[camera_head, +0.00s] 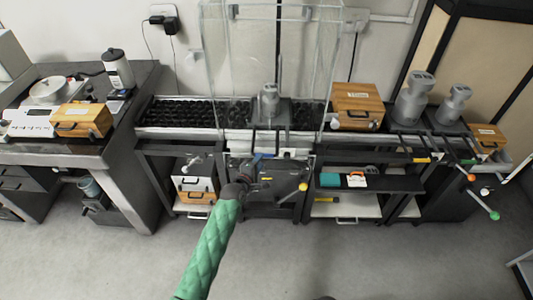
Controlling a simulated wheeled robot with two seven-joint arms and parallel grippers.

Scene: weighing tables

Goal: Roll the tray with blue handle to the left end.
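A dark tray (284,111) bearing a grey weight (268,97) sits on the roller conveyor (180,115), inside the clear enclosure. Its handle reaches toward me, and a small blue part (258,156) shows at its front end. My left arm, in a green quilted sleeve, comes up from below. My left gripper (257,164) is dark and is at or very near the blue part. Its fingers are too small and dark to tell whether they touch or hold it. My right gripper is not in view.
The rollers left of the tray look clear, though an enclosure wall (215,60) stands there. To the right are a wooden box (357,104) and two grey weights (413,102) (452,105). Yellow, orange and green handle ends (494,215) stick out at right. A side table (128,150) adjoins the left end.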

